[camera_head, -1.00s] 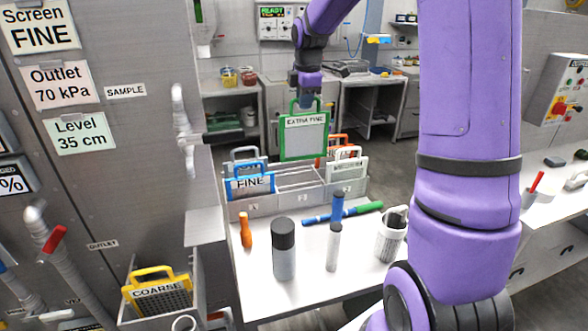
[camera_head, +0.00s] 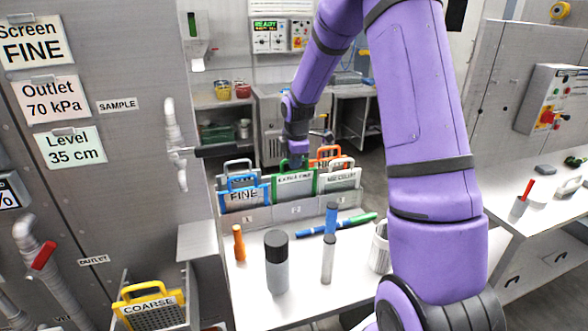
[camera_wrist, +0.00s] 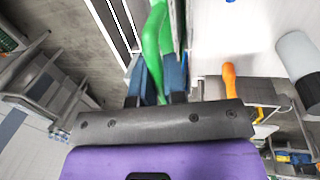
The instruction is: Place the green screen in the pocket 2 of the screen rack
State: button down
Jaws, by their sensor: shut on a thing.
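The green screen (camera_head: 295,184), labelled EXTRA FINE, stands upright in the middle front pocket of the screen rack (camera_head: 275,216), behind the plate that seems to read 2. Its lower part is hidden by the rack front. My gripper (camera_head: 297,162) is above it, shut on its top handle. In the wrist view the dark fingers (camera_wrist: 157,88) close around the green handle (camera_wrist: 153,40). I cannot tell whether the screen rests on the pocket floor.
The blue FINE screen (camera_head: 243,197) fills the pocket to the left, and a white-grey screen (camera_head: 341,181) the one to the right. Grey (camera_head: 237,166) and orange (camera_head: 328,153) screens stand behind. Bottles (camera_head: 278,266) and an orange tool (camera_head: 238,242) stand on the bench in front.

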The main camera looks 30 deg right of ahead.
jog(key=shift+f, duration=1.45)
jog(key=c, duration=1.2)
grip_release()
jog(key=shift+f, duration=0.1)
notch_tip(320, 180, up, 12)
jog(key=s, duration=0.2)
jog(key=s+a+r+m, duration=0.4)
jog(key=s+a+r, duration=0.3)
jog(key=s+r, duration=0.1)
jog(key=shift+s+a+r+m+t+y, duration=0.1)
jog(key=shift+s+a+r+m+t, duration=0.8)
jog(key=shift+s, duration=3.2)
jog(key=shift+s+a+r+m+t+y, duration=0.1)
jog(key=shift+s+a+r+m, duration=0.9)
jog(key=shift+s+a+m, duration=2.2)
jog(key=shift+s+d+r+m+t+y, duration=0.1)
jog(key=shift+s+r+m+t, duration=0.75)
jog(key=shift+s, duration=4.15)
